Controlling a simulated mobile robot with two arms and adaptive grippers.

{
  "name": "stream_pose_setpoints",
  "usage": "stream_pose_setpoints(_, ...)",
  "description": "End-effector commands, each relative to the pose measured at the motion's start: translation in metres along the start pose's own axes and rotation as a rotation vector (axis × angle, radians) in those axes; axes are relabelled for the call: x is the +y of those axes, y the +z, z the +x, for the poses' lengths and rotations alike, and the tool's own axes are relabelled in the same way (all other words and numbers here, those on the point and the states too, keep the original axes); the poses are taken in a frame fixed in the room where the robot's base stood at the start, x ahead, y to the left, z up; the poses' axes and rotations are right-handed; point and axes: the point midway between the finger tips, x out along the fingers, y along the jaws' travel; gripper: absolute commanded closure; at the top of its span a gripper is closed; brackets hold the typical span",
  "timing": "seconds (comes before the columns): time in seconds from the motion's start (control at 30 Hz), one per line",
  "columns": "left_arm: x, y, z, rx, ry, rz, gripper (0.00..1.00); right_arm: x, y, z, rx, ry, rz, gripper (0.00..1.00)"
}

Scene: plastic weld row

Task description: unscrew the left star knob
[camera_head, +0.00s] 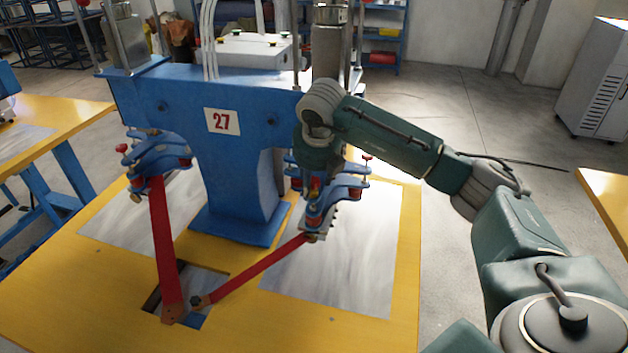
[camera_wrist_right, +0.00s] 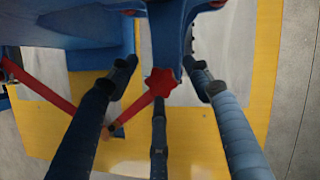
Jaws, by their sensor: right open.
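A red star knob (camera_wrist_right: 160,82) sits under a blue arm of the machine in the right wrist view. My right gripper (camera_wrist_right: 163,73) is open, with its dark fingers on either side of that knob and a third finger below it in the picture. Gaps show between the side fingers and the knob. A red knob (camera_head: 122,148) shows on the left clamp head (camera_head: 155,155). My left gripper is out of view.
The blue machine (camera_head: 240,160) marked 27 stands on a yellow table (camera_head: 60,270) with grey metal plates (camera_head: 345,260). Two red bars (camera_head: 163,240) run from the clamp heads down to a table opening. Another yellow table (camera_head: 605,200) is at the right edge.

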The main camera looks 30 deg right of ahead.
Motion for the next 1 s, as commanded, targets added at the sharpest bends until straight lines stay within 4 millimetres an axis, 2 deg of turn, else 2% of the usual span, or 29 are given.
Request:
stream_pose_setpoints(0.2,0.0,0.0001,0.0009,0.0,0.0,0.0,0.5,0.0017,-0.0001,0.0003,0.001,-0.072,0.175,0.5)
stream_pose_setpoints(0.77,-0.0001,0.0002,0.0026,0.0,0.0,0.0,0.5,0.0005,-0.0043,-0.0046,0.002,-0.075,0.183,0.5)
stream_pose_setpoints(0.97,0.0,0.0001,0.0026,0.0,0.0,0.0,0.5,0.0004,-0.0042,-0.0046,0.002,-0.075,0.182,0.9)
stream_pose_setpoints(1.0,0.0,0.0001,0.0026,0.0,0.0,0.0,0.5,0.0003,-0.0042,-0.0046,0.002,-0.075,0.183,0.91)
